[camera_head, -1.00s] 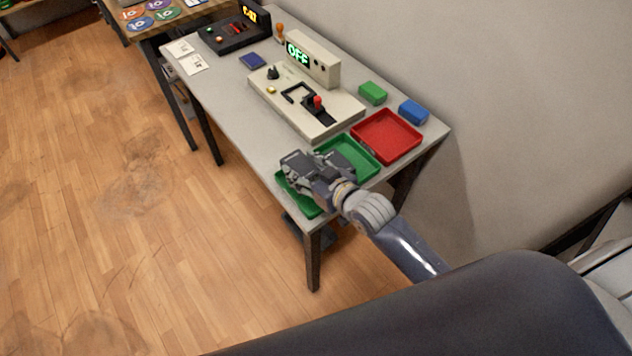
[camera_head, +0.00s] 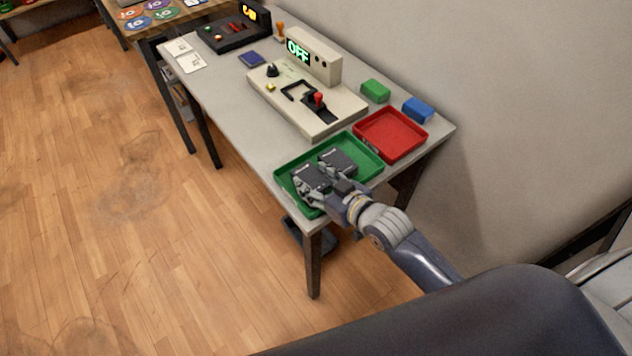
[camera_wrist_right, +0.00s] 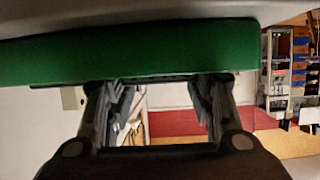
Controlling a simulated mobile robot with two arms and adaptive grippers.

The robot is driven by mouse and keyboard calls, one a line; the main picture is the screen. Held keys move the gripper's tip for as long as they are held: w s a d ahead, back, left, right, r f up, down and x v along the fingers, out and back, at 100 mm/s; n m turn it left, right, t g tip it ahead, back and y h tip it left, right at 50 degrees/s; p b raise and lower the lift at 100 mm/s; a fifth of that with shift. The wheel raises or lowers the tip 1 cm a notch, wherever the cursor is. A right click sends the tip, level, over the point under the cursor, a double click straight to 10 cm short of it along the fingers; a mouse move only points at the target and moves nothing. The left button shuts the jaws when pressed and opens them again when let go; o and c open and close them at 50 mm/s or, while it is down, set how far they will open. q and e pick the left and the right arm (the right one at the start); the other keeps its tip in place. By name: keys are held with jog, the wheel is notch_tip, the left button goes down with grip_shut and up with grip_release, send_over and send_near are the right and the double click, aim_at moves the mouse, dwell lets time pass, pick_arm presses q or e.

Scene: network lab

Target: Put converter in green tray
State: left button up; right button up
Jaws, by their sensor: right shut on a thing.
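The green tray (camera_head: 365,150) lies on the near end of the table. My right gripper (camera_head: 318,186) is low over its left part, shut on a dark grey box, seemingly the converter (camera_head: 312,176). A second dark, box-like shape (camera_head: 338,160) shows beside it; I cannot tell whether that is a separate object or part of the gripper. In the right wrist view, the two fingers (camera_wrist_right: 155,90) stand apart below a wide green band (camera_wrist_right: 130,55), seemingly the tray. The held thing is not clear there. My left gripper is not in view.
A red tray (camera_head: 420,143) stands right of the green tray. Green (camera_head: 375,91) and blue (camera_head: 418,109) blocks lie behind it. A beige device with an OFF display (camera_head: 315,60) stands further back. The table's left edge drops to open floor.

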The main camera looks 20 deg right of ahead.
jog(key=o, duration=1)
jog(key=shift+f, duration=0.1)
jog(key=shift+c, duration=0.2)
jog(key=shift+r, duration=0.2)
jog(key=shift+s+d+r+p, duration=0.2)
jog(key=shift+s+p, duration=0.15)
jog(key=shift+p, duration=0.15)
jog(key=p+v, duration=0.7)
jog(key=v, duration=0.4)
jog(key=shift+s+f, duration=0.1)
